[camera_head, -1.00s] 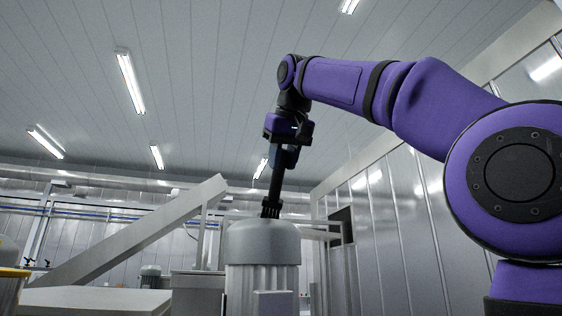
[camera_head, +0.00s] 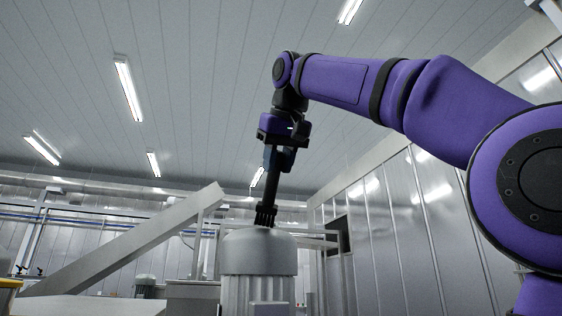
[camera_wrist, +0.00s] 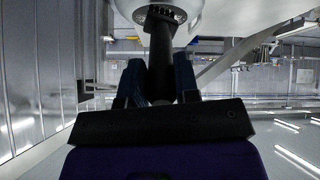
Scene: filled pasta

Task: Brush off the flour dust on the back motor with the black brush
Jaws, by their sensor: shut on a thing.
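A grey ribbed motor (camera_head: 258,280) with a rounded top stands upright at the bottom centre of the head view. My gripper (camera_head: 279,158) is above it, pointing down, shut on the handle of the black brush (camera_head: 271,190). The bristle end of the brush is at the motor's domed top and appears to touch it. I cannot make out any flour dust.
A slanted grey conveyor-like beam (camera_head: 125,245) rises to the left of the motor. A pale flat surface (camera_head: 90,305) lies at lower left, beside a yellow-rimmed object (camera_head: 9,284). A smaller motor (camera_head: 145,284) stands farther back. A metal-panelled wall (camera_head: 430,220) is at right.

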